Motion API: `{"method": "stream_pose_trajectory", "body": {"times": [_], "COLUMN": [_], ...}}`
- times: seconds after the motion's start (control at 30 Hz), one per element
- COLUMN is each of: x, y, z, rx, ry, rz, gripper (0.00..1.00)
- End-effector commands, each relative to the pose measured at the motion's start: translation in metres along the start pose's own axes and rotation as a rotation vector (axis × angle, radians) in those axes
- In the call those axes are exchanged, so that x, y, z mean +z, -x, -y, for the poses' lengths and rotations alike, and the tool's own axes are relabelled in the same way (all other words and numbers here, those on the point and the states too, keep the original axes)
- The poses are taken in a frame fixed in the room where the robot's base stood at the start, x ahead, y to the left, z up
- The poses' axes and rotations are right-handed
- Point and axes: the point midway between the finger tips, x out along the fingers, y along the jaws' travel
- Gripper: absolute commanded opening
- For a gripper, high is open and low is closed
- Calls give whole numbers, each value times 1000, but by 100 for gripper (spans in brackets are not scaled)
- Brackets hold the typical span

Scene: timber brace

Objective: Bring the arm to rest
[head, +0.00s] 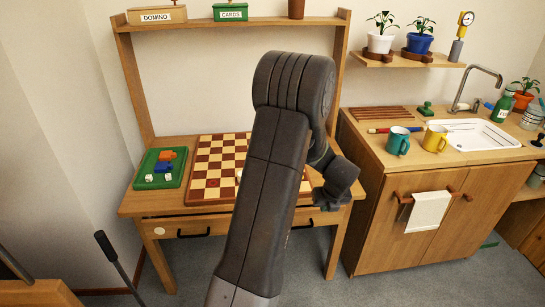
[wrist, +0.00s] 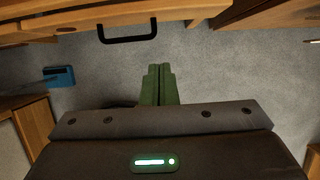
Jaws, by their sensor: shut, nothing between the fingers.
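My arm (head: 275,165) rises through the middle of the head view, bends at the top and comes down on the right. Its wrist end (head: 338,182) hangs in front of the right side of the wooden desk, near the gap before the sink cabinet. I cannot make out the fingers in the head view. In the wrist view my gripper (wrist: 158,72) shows as two green fingers side by side, shut and empty. They point over grey carpet, towards the desk drawer with a black handle (wrist: 127,38).
The desk (head: 150,205) holds a chessboard (head: 208,170) and a green tray (head: 143,181) with small blocks and dice. The sink cabinet (head: 400,240) on the right carries a teal mug (head: 398,141) and a yellow mug (head: 434,139). A blue object (wrist: 59,77) lies on the carpet.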

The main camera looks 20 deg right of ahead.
Motion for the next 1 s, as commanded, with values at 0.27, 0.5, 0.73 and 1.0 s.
{"method": "stream_pose_trajectory", "body": {"times": [0.27, 0.5, 0.73, 1.0], "x": [0, -1, -1, 9], "y": [-2, -26, -68, -106], "z": [0, 0, 0, -3], "rx": [1, 2, 2, -1], "ry": [0, 0, 0, 0], "rz": [-1, -3, -3, 1], "gripper": [0, 0, 0, 0]}}
